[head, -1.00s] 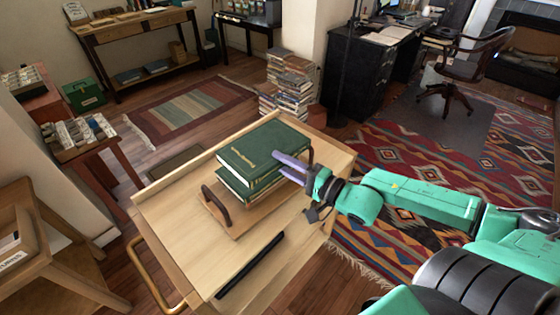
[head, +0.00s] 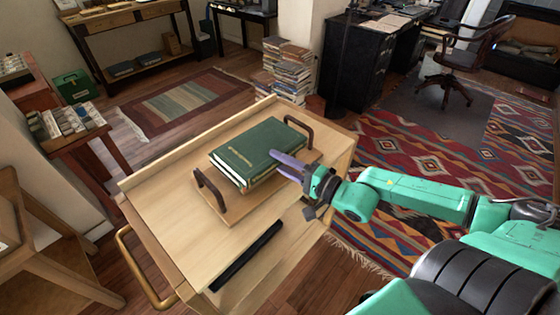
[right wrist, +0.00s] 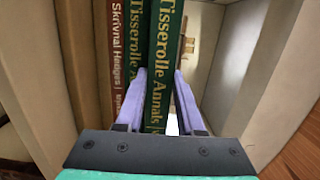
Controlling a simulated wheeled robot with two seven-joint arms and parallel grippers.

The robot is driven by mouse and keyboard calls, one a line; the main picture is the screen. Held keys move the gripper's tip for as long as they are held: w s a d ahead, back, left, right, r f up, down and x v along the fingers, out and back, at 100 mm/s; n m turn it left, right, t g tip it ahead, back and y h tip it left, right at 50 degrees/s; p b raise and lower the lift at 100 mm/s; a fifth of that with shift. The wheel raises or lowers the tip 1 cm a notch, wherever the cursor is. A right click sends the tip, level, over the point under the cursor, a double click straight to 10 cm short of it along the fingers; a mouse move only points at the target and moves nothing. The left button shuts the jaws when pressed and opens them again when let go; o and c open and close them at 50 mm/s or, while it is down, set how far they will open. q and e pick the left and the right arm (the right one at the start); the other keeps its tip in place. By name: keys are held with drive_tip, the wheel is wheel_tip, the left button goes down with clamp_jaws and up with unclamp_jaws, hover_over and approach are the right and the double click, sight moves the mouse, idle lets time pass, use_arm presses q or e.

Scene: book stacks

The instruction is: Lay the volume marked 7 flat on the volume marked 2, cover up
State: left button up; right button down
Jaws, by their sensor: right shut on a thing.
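A green book (head: 258,152) with gold lettering lies flat, cover up, on a wooden tray (head: 240,208) with two brown handles. My right gripper (head: 283,166) has lilac fingers at the book's right edge. In the right wrist view, the fingers (right wrist: 160,100) stand either side of a green spine (right wrist: 163,60) lettered "Tisserole Annals", shut on it. Another green spine (right wrist: 134,40) is just left of it, then a red-brown book (right wrist: 118,50). I cannot match these spines to the head view. My left gripper is out of view.
The tray stands on a pale wooden cart (head: 165,205) with a raised rim. A black bar (head: 246,256) lies near its front edge. In the wrist view, pale panels (right wrist: 50,90) flank the books. Piled books (head: 288,68) stand on the floor behind the cart.

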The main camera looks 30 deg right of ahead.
drive_tip(key=shift+f, duration=0.1)
idle(0.4)
drive_tip(key=shift+c, duration=2.2)
unclamp_jaws()
drive_tip(key=shift+f, duration=0.15)
drive_tip(key=shift+s+d+r+p, duration=0.15)
drive_tip(key=shift+s+r+p, duration=0.05)
drive_tip(key=shift+s+p, duration=0.45)
drive_tip(key=p+v, duration=0.2)
drive_tip(key=p, duration=0.1)
drive_tip(key=shift+s, duration=0.4)
drive_tip(key=p+v, duration=0.2)
drive_tip(key=v, duration=0.1)
drive_tip(key=shift+s+a+f+p, duration=0.15)
drive_tip(key=shift+a+p, duration=0.1)
drive_tip(key=shift+p, duration=0.05)
drive_tip(key=shift+c, duration=0.4)
